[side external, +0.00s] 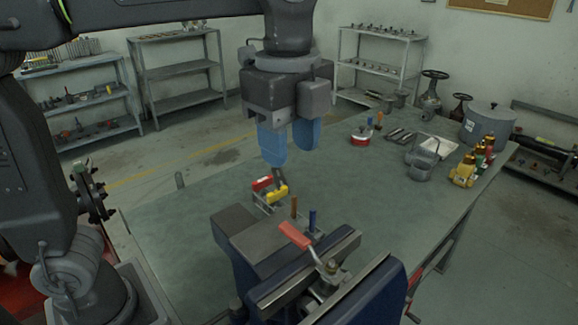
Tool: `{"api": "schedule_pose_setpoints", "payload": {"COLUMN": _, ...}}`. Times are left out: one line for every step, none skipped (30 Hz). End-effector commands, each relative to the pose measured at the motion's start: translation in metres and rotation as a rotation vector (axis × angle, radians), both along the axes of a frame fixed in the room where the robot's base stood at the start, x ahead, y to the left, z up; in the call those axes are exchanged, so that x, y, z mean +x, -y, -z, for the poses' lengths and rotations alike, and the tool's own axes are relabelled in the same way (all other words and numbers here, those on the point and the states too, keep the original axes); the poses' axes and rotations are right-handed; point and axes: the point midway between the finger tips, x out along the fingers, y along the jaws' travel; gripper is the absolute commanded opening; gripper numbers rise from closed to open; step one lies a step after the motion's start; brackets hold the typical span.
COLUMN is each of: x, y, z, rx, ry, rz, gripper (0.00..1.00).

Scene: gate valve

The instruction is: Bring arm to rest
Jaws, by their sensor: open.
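My gripper (289,145) hangs above the workbench with its blue fingers pointing down. It is open, nothing shows between the fingers, and it touches nothing that I can see. Below it on the green bench top (190,205) lies a small part with red and yellow pieces (269,190). In front of that is a dark blue vise (270,262), and a lever with a red handle (296,236) lies on top of it. A brown peg (294,207) and a blue peg (312,218) stand behind the lever.
Shelves (180,75) line the wall. The left bench top is clear.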

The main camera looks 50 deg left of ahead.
Motion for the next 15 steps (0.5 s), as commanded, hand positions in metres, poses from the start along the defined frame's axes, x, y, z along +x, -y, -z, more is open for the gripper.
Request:
{"api": "schedule_pose_setpoints", "payload": {"x": -0.003, "y": -0.011, "z": 0.002, "rx": -0.010, "ry": 0.020, "rz": -0.070, "gripper": 0.45}}
{"api": "schedule_pose_setpoints", "payload": {"x": -0.006, "y": -0.018, "z": 0.004, "rx": -0.019, "ry": 0.035, "rz": -0.124, "gripper": 0.45}}
{"api": "schedule_pose_setpoints", "payload": {"x": -0.009, "y": -0.029, "z": 0.007, "rx": -0.033, "ry": 0.059, "rz": -0.212, "gripper": 0.45}}
{"api": "schedule_pose_setpoints", "payload": {"x": -0.013, "y": -0.038, "z": 0.011, "rx": -0.047, "ry": 0.078, "rz": -0.286, "gripper": 0.45}}
{"api": "schedule_pose_setpoints", "payload": {"x": -0.017, "y": -0.047, "z": 0.015, "rx": -0.062, "ry": 0.099, "rz": -0.367, "gripper": 0.45}}
{"api": "schedule_pose_setpoints", "payload": {"x": -0.023, "y": -0.060, "z": 0.021, "rx": -0.084, "ry": 0.129, "rz": -0.482, "gripper": 0.45}}
{"api": "schedule_pose_setpoints", "payload": {"x": -0.028, "y": -0.069, "z": 0.027, "rx": -0.104, "ry": 0.152, "rz": -0.570, "gripper": 0.45}}
{"api": "schedule_pose_setpoints", "payload": {"x": -0.033, "y": -0.078, "z": 0.033, "rx": -0.123, "ry": 0.175, "rz": -0.657, "gripper": 0.45}}
{"api": "schedule_pose_setpoints", "payload": {"x": -0.040, "y": -0.089, "z": 0.042, "rx": -0.151, "ry": 0.204, "rz": -0.771, "gripper": 0.45}}
{"api": "schedule_pose_setpoints", "payload": {"x": -0.045, "y": -0.097, "z": 0.049, "rx": -0.173, "ry": 0.224, "rz": -0.854, "gripper": 0.45}}
{"api": "schedule_pose_setpoints", "payload": {"x": -0.050, "y": -0.104, "z": 0.055, "rx": -0.194, "ry": 0.244, "rz": -0.934, "gripper": 0.45}}
{"api": "schedule_pose_setpoints", "payload": {"x": -0.057, "y": -0.112, "z": 0.064, "rx": -0.223, "ry": 0.268, "rz": -1.033, "gripper": 0.45}}
{"api": "schedule_pose_setpoints", "payload": {"x": -0.062, "y": -0.117, "z": 0.071, "rx": -0.244, "ry": 0.284, "rz": -1.103, "gripper": 0.45}}
{"api": "schedule_pose_setpoints", "payload": {"x": -0.066, "y": -0.122, "z": 0.078, "rx": -0.265, "ry": 0.300, "rz": -1.168, "gripper": 0.45}}
{"api": "schedule_pose_setpoints", "payload": {"x": -0.071, "y": -0.128, "z": 0.085, "rx": -0.291, "ry": 0.318, "rz": -1.245, "gripper": 0.45}}
